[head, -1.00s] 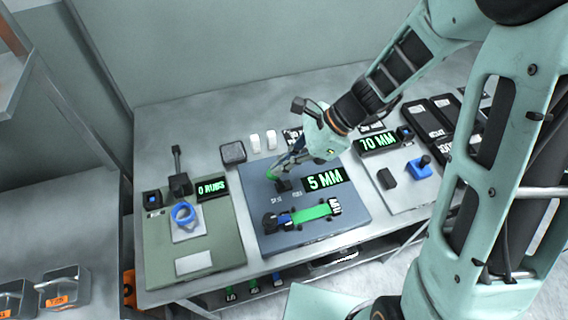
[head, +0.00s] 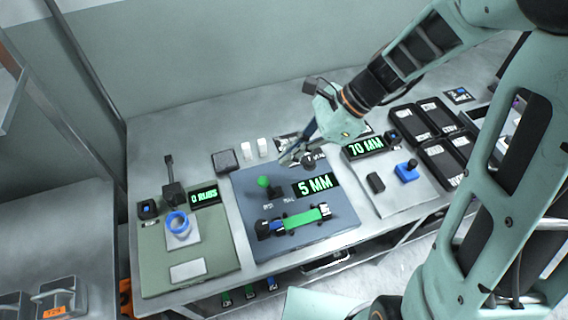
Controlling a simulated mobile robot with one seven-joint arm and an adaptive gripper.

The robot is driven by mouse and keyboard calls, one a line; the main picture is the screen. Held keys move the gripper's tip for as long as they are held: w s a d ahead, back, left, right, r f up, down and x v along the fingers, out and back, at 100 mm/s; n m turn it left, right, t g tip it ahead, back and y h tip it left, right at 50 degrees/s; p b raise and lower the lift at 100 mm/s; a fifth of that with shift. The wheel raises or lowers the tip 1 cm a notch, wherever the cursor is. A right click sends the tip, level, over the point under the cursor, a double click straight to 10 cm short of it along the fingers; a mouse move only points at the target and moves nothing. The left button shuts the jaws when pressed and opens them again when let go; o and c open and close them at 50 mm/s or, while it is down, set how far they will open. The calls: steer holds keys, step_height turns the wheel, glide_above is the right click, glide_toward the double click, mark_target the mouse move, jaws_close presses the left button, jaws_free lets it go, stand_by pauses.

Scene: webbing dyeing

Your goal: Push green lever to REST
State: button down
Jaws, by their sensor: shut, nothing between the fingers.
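The green lever (head: 264,182) is a green ball knob on a dark base, standing on the blue-grey panel (head: 243,222) in the middle of the bench. The knob leans to the left of its base, toward the left one of two small white labels in front of it. The label text is too small to read surely. The panel's display (head: 313,186) reads 5 MM. My gripper (head: 288,160) is shut and empty, behind and to the right of the knob, apart from it, near the panel's back edge.
A green strip with a dark end (head: 296,219) lies on the panel's front. Left is a green panel (head: 215,258) with a blue ring (head: 177,224) and 0 RUBS display. Right is a panel with a blue knob (head: 407,171) and 70 MM display. Black trays (head: 437,158) stand further right.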

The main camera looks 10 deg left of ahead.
steer(key=shift+s+d+r, duration=0.1)
steer(key=shift+d+r, duration=0.1)
steer(key=shift+r, duration=0.55)
steer(key=shift+w+d+r, duration=0.1)
steer(key=shift+d+r, duration=0.05)
steer(key=shift+r, duration=0.65)
steer(key=shift+s+d+r, duration=0.1)
steer(key=shift+d+r, duration=0.1)
steer(key=shift+r, duration=0.55)
